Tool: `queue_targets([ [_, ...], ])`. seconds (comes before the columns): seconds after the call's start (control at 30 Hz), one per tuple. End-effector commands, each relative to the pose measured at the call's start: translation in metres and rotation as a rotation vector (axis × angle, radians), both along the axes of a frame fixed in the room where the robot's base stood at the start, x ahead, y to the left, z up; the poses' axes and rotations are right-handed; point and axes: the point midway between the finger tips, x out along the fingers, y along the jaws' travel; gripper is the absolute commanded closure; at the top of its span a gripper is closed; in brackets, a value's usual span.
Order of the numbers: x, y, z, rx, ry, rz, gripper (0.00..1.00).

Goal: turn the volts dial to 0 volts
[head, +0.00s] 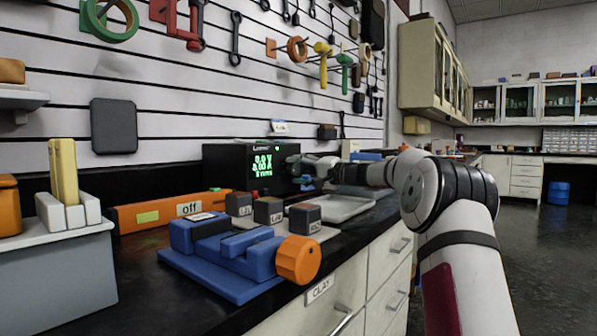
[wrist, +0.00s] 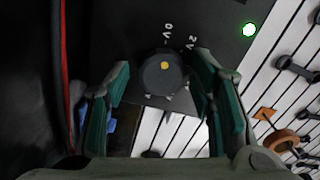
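In the wrist view the volts dial (wrist: 156,80) is a round black knob with an orange dot. The dot lies on the label side, roughly toward the 0 V mark (wrist: 168,34); the 2 V mark (wrist: 192,42) is to its right. My gripper (wrist: 161,66) has its green-padded fingers on both sides of the dial, spread, with gaps visible. In the head view my gripper (head: 302,166) is at the front of the black power supply (head: 222,168) and hides the dial. The green display (head: 262,166) is lit, but its digits are too small to read surely.
A blue vise (head: 225,250) with an orange knob, several dark cubes (head: 268,210) and a metal tray (head: 345,207) stand on the black bench in front of the power supply. An orange box labelled "off" (head: 150,216) is at left. Tools hang on the wall.

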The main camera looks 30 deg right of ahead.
Motion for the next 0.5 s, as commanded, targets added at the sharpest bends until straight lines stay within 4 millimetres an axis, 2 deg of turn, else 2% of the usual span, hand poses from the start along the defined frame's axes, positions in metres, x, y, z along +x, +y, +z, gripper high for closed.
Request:
queue_targets([
  [0.33,-0.003,0.0,0.002,0.001,-0.002,0.001,0.45],
  [0.5,-0.021,-0.008,0.002,0.002,0.0,-0.002,0.45],
])
